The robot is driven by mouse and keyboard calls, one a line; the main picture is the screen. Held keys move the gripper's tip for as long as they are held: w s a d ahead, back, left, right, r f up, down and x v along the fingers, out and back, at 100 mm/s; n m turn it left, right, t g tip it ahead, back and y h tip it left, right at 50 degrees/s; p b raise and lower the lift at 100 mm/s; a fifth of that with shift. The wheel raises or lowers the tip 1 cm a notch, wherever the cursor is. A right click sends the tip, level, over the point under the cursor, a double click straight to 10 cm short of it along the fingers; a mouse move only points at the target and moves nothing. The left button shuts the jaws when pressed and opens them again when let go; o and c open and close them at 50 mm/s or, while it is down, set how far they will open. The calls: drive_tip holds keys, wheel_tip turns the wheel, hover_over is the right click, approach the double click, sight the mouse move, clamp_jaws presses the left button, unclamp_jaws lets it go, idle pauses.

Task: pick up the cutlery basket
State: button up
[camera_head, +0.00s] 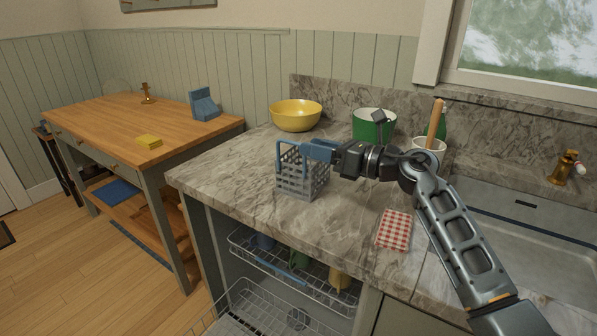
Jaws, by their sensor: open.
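The cutlery basket (296,182) is grey plastic with lattice sides and stands upright on the marble counter, near its front edge. The fingers are open and overlap the basket's upper part in the picture. I cannot tell whether they touch the handle or rim. The far side of the basket is partly hidden by the fingers.
A yellow bowl (296,116) and a green pot (373,123) stand behind on the counter (235,165). A red checked cloth (394,230) lies front right, near the sink (530,215). An open dishwasher rack (290,265) is below. A wooden table (110,125) stands left.

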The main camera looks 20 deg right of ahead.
sight(289, 142)
drive_tip(key=shift+p+x, duration=0.7)
drive_tip(key=shift+x, duration=2.9)
drive_tip(key=shift+f, duration=0.15)
drive_tip(key=shift+c, duration=0.3)
drive_tip(key=shift+s, duration=0.1)
clamp_jaws()
